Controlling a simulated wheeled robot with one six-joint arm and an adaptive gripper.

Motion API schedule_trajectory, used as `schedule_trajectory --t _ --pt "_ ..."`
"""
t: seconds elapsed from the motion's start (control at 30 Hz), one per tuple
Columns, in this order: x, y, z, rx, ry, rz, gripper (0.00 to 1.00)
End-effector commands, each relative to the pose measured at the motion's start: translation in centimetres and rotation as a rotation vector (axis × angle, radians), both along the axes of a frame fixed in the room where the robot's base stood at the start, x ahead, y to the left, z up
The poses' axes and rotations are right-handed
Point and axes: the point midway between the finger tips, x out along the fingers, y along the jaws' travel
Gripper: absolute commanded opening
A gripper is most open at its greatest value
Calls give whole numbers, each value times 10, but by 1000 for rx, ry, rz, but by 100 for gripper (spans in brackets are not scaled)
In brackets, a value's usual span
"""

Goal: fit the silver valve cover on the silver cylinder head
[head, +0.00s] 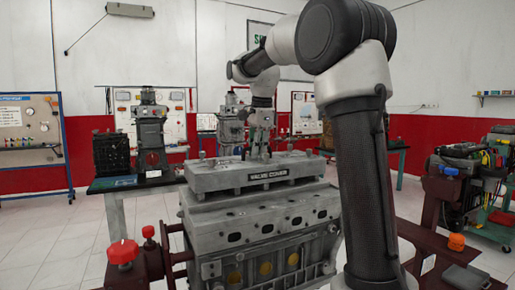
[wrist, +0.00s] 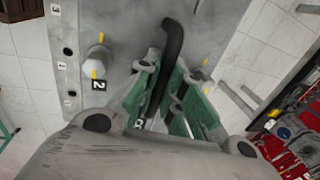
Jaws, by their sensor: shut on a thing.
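The silver valve cover (head: 225,179), a long grey block with a "VALVE COVER" plate on its side, is over the silver cylinder head (head: 250,224) in the head view. The two look roughly lined up; I cannot tell whether a thin gap remains between them. My gripper (head: 259,152) is at the top middle of the cover, shut on it. In the wrist view, the green pads of my gripper (wrist: 166,108) stand on either side of a dark curved bar on the grey cover top (wrist: 118,25). The exact contact is partly hidden by the fingers.
A dark red stand with a red knob (head: 123,252) is at the left, and an orange knob (head: 456,242) is at the right. Another engine (head: 478,170) stands at the far right. A table with a grey machine (head: 151,140) is behind left. Open floor lies at left.

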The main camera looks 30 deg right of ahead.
Motion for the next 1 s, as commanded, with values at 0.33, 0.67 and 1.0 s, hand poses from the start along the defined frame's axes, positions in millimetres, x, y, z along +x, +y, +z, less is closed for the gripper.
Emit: schedule_trajectory --t 0.33,0.67,1.0 --pt "-1 1 2 -1 -3 0 0" --pt "-1 1 2 -1 -3 0 0" --pt "-1 1 -6 -1 -1 0 0"
